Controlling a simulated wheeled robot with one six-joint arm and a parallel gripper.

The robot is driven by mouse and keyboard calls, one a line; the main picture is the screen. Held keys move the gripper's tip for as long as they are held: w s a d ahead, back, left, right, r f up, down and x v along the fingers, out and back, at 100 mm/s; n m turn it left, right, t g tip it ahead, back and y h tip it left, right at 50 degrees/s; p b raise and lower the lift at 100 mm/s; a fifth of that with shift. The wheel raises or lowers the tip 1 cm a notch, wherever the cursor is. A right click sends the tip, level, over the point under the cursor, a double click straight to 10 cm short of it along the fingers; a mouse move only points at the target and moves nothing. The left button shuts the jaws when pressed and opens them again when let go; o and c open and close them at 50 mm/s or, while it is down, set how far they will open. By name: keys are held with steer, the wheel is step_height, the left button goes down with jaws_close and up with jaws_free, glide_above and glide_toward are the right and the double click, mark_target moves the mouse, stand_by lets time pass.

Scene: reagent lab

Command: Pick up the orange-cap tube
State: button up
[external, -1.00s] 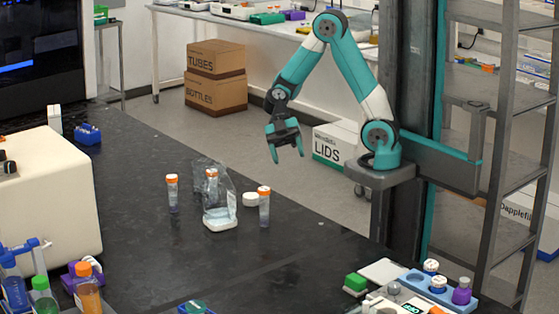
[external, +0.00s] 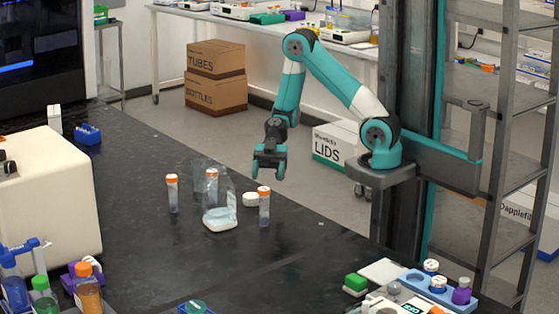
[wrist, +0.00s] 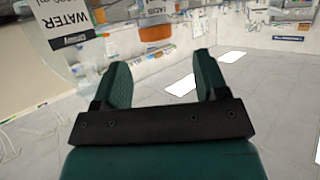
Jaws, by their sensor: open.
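Three orange-cap tubes stand upright on the dark bench in the external view: a left one (external: 172,194), a middle one (external: 211,186) seen at or behind a clear bag-like thing (external: 220,215), and a right one (external: 264,207). Which one the task means cannot be told. My gripper (external: 269,170) points down above the bench's far edge, behind and above the right tube, and touches none of them. In the wrist view my gripper (wrist: 163,66) is open, with nothing between its fingers. An orange part (wrist: 157,32) shows beyond them; I cannot tell what it belongs to.
A white round lid (external: 250,199) lies just left of the right tube. A large orange-capped bottle (external: 87,290) and a green-capped one stand front left, beside a white machine (external: 50,195). A tube rack (external: 440,290) is front right.

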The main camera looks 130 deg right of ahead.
mark_target(264, 188)
steer(key=shift+d+f+p+x, duration=0.15)
steer(key=shift+p+x, duration=0.2)
steer(key=shift+x, duration=1.15)
steer(key=shift+d+f+p+x, duration=0.1)
steer(key=shift+f+p+x, duration=0.15)
steer(key=shift+x, duration=1.3)
steer(key=shift+r, duration=0.1)
steer(key=c, duration=1.2)
